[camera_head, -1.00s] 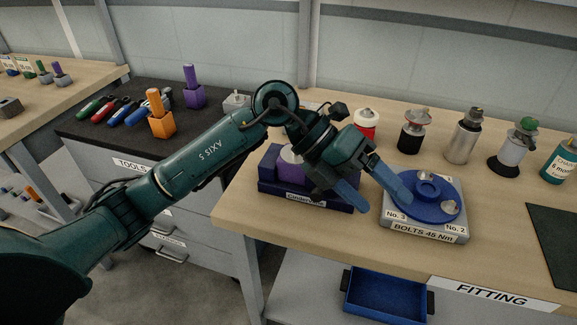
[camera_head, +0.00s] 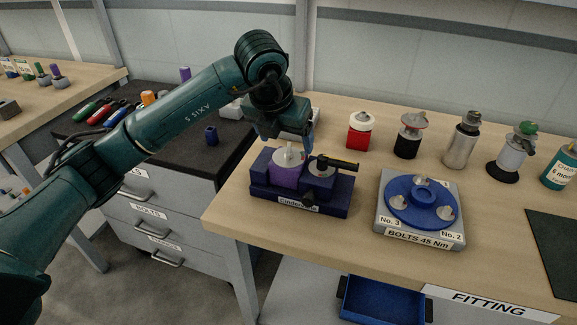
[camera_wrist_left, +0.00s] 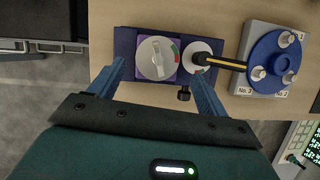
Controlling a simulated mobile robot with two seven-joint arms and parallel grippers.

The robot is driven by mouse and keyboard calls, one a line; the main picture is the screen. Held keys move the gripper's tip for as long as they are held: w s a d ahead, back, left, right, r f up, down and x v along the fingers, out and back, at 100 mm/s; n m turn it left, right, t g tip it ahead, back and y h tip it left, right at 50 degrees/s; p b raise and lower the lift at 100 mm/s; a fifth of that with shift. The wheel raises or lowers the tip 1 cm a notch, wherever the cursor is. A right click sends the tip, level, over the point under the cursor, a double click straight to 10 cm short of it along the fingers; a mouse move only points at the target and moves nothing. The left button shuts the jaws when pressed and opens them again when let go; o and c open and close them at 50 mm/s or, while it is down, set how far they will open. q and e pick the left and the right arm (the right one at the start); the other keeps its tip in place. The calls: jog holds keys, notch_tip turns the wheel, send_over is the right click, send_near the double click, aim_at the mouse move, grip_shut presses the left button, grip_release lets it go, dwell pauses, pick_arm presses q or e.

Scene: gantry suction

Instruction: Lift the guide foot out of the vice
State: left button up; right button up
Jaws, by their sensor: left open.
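The purple block with a round pale grey top, which I take for the guide foot (camera_head: 288,170), sits in the dark blue vice (camera_head: 335,206) on the bench. A small grey fin stands up from its top. In the left wrist view the guide foot (camera_wrist_left: 158,57) shows from above, with a red and green mark at its right edge, in the vice (camera_wrist_left: 125,45). My left gripper (camera_head: 289,146) is open and empty above the back of the vice. In the wrist view its two blue fingers (camera_wrist_left: 158,72) stand apart, either side of the guide foot. My right gripper is not in view.
A black-and-yellow rod tool (camera_head: 338,163) lies across the vice's right part, over a pale disc (camera_wrist_left: 196,50). A blue round plate with several bolts (camera_head: 422,203) stands to the right. Bottles and canisters (camera_head: 462,140) line the back.

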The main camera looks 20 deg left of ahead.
aim_at(287, 151)
pick_arm(q)
jog(key=shift+p+x, duration=0.5)
jog(key=shift+x, duration=2.25)
jog(key=shift+s+a, duration=0.15)
jog(key=shift+s, duration=0.05)
jog(key=shift+c, duration=0.6)
jog(key=c, duration=1)
jog(key=shift+r, duration=0.1)
